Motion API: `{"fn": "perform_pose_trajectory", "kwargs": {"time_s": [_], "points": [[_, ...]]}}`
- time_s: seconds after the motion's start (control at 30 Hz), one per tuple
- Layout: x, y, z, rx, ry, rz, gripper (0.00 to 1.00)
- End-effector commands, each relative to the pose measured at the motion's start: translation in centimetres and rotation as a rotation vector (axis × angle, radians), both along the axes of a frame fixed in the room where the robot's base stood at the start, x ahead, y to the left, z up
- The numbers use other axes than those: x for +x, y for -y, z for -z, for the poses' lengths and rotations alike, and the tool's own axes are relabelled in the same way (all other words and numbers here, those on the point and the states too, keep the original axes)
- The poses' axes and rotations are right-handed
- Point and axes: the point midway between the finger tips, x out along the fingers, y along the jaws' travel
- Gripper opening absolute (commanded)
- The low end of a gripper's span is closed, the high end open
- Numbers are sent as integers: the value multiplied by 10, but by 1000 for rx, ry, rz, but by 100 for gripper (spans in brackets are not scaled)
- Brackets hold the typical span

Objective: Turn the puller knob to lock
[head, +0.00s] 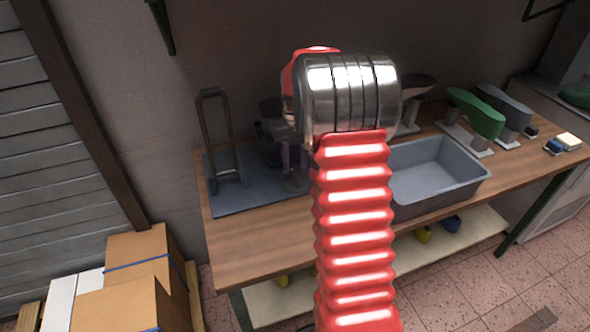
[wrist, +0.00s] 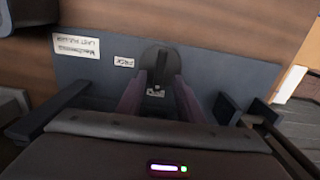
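The puller's knob (wrist: 159,62) is a dark round disc with a raised bar, on the blue-grey base plate (wrist: 215,75) in the wrist view. My gripper (wrist: 160,82) is over it, with its two purplish fingers apart, one on each side of the knob's bar. I see gaps beside the bar, and contact is not clear. A small white label lies left of the knob, another lies between the fingers, and a larger one is at the plate's far left. In the head view my gripper (head: 293,165) points down over the plate (head: 240,200), partly hidden by my arm.
A dark upright frame (head: 220,135) stands on the plate's left. A grey bin (head: 440,175) sits right of my arm on the wooden bench (head: 255,245). Green and dark shoe lasts (head: 475,112) stand on the back right. Cardboard boxes (head: 140,265) are at lower left.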

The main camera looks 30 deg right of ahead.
Motion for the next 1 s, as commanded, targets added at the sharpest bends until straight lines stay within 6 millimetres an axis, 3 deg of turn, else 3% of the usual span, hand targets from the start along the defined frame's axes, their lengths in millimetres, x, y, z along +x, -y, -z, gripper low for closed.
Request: {"fn": "perform_pose_trajectory", "kwargs": {"time_s": [0.3,0.5,0.7,1.0], "points": [[0,0,-57,-2,3,0,34],[0,0,-86,0,1,0,34],[-1,0,-96,0,-2,-1,34],[-1,0,-96,0,-2,0,34]]}}
